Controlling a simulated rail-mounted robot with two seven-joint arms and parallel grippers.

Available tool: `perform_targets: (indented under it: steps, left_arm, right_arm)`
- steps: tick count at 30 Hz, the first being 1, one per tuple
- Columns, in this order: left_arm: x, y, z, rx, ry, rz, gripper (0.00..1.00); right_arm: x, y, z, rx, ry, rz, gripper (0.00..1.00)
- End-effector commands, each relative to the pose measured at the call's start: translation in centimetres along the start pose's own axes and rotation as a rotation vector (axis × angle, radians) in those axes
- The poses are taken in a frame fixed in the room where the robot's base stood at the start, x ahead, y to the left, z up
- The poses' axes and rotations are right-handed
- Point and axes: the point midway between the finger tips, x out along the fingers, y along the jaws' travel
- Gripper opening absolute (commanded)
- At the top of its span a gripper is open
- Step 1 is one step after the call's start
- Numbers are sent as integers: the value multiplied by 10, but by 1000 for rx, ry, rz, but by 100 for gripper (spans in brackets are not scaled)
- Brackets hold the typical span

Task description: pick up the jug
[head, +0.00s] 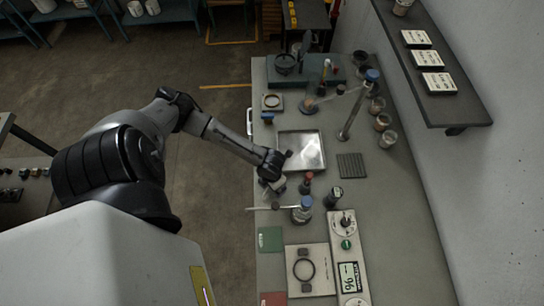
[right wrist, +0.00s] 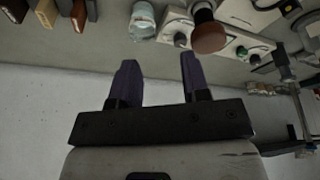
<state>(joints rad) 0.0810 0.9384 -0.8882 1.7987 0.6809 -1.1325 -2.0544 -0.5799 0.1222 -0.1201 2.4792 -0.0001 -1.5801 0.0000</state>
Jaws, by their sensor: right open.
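No vessel in view shows a clear handle or spout, so I cannot tell which one is the jug. A clear vessel with pale blue contents (right wrist: 142,20) stands at the top of the right wrist view. Several small glass vessels (head: 387,138) stand along the wall side of the bench in the head view. My left gripper (head: 274,187) is above the bench's near edge, beside a metal tray (head: 318,150); its jaws are too small to read. My right gripper (right wrist: 159,64) is open, with nothing between its fingers; it does not show in the head view.
A blue-topped flask (head: 302,212) and a dark bottle (head: 334,197) stand near the left gripper. A tall cylinder (head: 350,120) stands farther back. A wall shelf (head: 455,108) overhangs the right. A red-brown round top (right wrist: 208,36) is near the right fingers. Floor left of the bench is clear.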

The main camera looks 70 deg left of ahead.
Motion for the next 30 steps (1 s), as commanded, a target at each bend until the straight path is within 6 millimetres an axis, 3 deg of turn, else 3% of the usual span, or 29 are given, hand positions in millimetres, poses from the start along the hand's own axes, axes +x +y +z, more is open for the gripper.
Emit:
perform_targets:
  steps: [2, 17, 30]
  left_arm:
    - [-1, 0, 0, 0, 0, 0, 100]
    - [0, 0, 0, 0, 0, 0, 52]
    - [-7, 0, 0, 0, -1, 0, 51]
  right_arm:
    - [-1, -1, 0, 2, 1, -2, 43]
    - [-1, -2, -1, 6, 2, -5, 43]
    - [-7, 1, -2, -3, 1, 3, 43]
